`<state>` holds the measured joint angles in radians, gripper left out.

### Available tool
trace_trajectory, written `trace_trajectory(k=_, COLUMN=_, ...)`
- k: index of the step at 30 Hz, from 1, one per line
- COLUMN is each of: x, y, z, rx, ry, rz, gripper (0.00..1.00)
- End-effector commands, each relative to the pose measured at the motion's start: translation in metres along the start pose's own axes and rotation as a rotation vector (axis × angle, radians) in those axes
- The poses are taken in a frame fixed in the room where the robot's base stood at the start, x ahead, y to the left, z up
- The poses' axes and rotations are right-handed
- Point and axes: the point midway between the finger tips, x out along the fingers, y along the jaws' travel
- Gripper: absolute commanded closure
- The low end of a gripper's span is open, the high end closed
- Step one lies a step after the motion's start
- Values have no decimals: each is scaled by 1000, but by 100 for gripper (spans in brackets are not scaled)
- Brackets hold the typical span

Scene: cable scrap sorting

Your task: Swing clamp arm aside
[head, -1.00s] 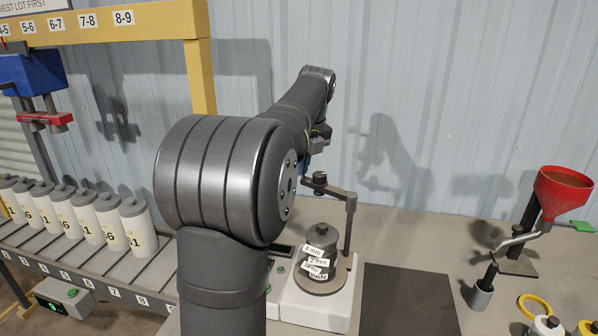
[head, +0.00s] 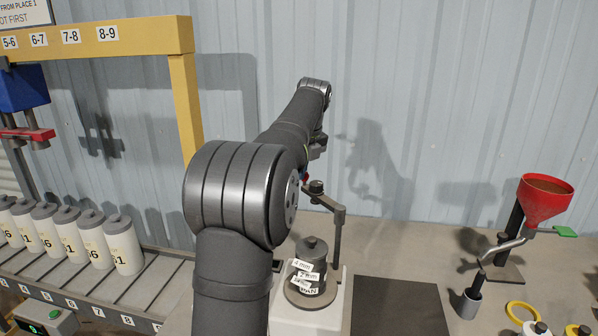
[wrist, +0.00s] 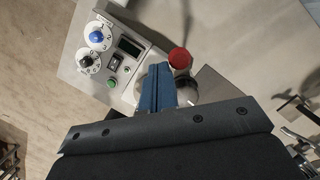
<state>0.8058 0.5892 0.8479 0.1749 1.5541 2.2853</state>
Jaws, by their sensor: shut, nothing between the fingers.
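In the wrist view, my gripper (wrist: 157,88) shows blue fingers, closed together and empty, in front of the machine. In the head view, my own arm mostly hides the fingers, close to the clamp arm's knob end; I cannot tell whether they touch.
The machine's panel (wrist: 118,62) carries dials and a green button; a red round knob (wrist: 180,58) shows beside it. A dark mat (head: 400,305) lies right of the base. A red funnel (head: 545,205) stands farther right. White cylinders (head: 122,245) line the left rack.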

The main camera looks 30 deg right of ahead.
Motion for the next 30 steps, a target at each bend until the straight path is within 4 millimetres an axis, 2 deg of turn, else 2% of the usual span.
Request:
trace_trajectory(k=11, x=-1, y=3, z=-1, rx=0, ry=0, rz=0, gripper=100)
trace_trajectory(k=20, x=-11, y=35, z=-13, rx=0, ry=0, rz=0, gripper=100)
trace_trajectory(k=30, x=-76, y=50, z=-3, rx=-1, ry=-3, rz=-3, gripper=100)
